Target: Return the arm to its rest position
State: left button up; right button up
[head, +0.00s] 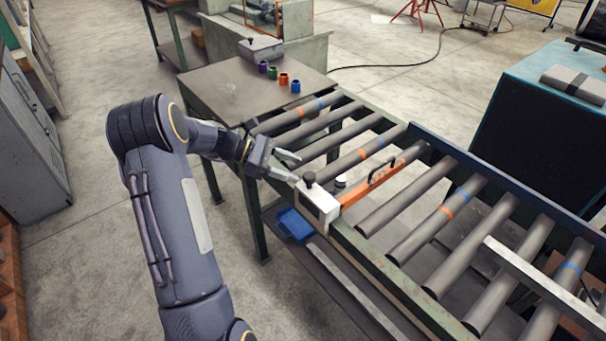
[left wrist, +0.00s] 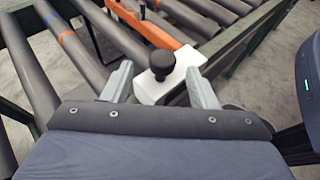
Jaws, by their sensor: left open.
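My left gripper (head: 290,166) is open and empty beside the roller conveyor, just left of a white block with a black knob (head: 316,199). In the left wrist view the gripper's two fingers (left wrist: 162,92) stand apart, with the white block (left wrist: 155,92) and its black knob showing between and beyond them. The fingers do not appear shut on the block. An orange bar with a black handle (head: 374,186) joins the white block and lies across the rollers. My right gripper is not in view.
The roller conveyor (head: 466,234) runs to the lower right. A table with several small coloured cups (head: 283,79) and a grey box (head: 260,49) stands behind. A blue bin (head: 294,225) sits on the lower shelf. Grey cabinets (head: 28,135) stand at left, with open floor between.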

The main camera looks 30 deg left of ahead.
pick_arm(q)
jog(key=shift+v, duration=1.25)
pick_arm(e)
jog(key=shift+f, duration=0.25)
pick_arm(q)
jog(key=s+d+r+m+g+y, duration=0.1)
jog(key=s+d+r+m+y, duration=0.1)
jog(key=s+d+r+m, duration=0.3)
jog(key=s+d+r+m+g+y, duration=0.1)
jog(key=s+d+r+m+y, duration=0.1)
jog(key=s+d+r+m, duration=0.4)
jog(key=s+d+f+m+t+y, duration=0.1)
jog(key=s+d+f+m+y, duration=0.1)
jog(key=s+m, duration=0.3)
jog(key=s+d+f+m+t+y, duration=0.1)
jog(key=s+d+f+m, duration=0.3)
jog(key=s, duration=0.5)
jog(key=shift+s+d+m+y, duration=0.2)
jog(key=shift+d+m+y, duration=0.15)
jog(key=shift+m+y, duration=0.35)
jog(key=shift+f, duration=0.15)
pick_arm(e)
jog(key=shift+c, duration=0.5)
